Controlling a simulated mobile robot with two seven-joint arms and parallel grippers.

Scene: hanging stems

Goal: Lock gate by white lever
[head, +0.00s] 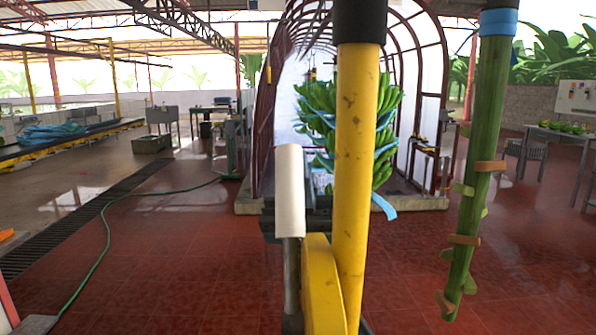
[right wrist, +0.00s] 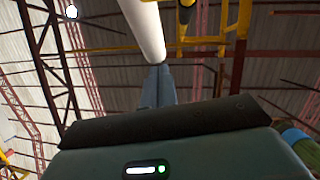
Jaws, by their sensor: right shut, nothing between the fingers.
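The white lever (head: 290,190) is an upright white sleeve on a grey rod, just left of the yellow post (head: 357,190) in the head view. A yellow plate (head: 320,285) stands between rod and post. In the right wrist view the lever (right wrist: 147,30) comes down from the top edge. My right gripper (right wrist: 158,68) is shut and empty, with its fingertips at the lever's lower end in the picture; I cannot tell whether they touch. The head view does not show my right gripper clearly. My left gripper is not in view.
A green stem (head: 475,165) with brown and green stubs hangs at the right. A banana bunch (head: 318,110) hangs behind the post, before an arched tunnel. A dark shape (head: 270,224) shows behind the lever. A green hose (head: 105,235) crosses the open red floor.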

